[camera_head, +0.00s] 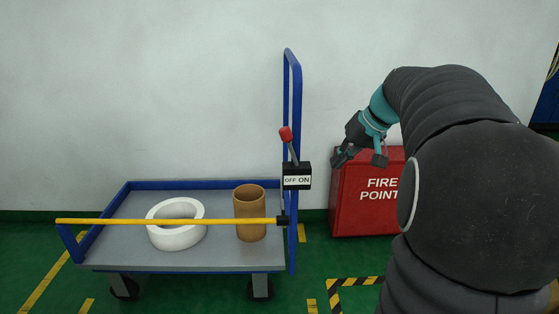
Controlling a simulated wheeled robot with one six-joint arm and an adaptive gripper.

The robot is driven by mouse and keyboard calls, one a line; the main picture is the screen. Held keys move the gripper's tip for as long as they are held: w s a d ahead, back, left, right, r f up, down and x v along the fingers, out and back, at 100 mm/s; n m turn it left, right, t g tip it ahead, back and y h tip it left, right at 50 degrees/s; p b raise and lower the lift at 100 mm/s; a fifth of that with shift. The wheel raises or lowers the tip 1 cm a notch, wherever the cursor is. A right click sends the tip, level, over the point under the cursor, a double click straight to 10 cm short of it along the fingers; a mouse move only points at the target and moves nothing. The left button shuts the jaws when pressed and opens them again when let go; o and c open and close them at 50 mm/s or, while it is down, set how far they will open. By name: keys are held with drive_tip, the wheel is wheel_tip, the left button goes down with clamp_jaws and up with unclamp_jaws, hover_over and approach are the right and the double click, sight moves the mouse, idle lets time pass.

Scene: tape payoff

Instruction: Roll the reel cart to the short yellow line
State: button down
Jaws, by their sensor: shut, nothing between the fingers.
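The reel cart (215,257) has a grey deck, a blue frame and dark wheels. Its tall blue push handle (297,90) rises at the right end. A white ring-shaped reel (160,240) and a brown tube (250,222) stand on the deck. A yellow bar (150,221) runs across the cart's near side. A red-knobbed lever (286,135) leans left above an OFF/ON box (297,182) by the handle. Short yellow floor marks show at the cart's right (302,233) and lower left (87,305). My gripper (360,157) is shut and empty, right of the handle and apart from it.
A red FIRE POINT box (350,210) stands against the wall below my gripper. Black-and-yellow hazard tape (350,281) marks the floor at right. A longer yellow line (45,282) runs at left. Open green floor shows left of the cart.

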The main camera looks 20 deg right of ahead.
drive_tip(key=w+d, duration=0.3)
drive_tip(key=d, duration=0.4)
drive_tip(key=w+a+f, duration=0.5)
drive_tip(key=a+f, duration=0.2)
drive_tip(key=shift+w+a+f+t+y, duration=0.15)
drive_tip(key=shift+w+f+t+y, duration=0.15)
drive_tip(key=shift+w+f, duration=0.05)
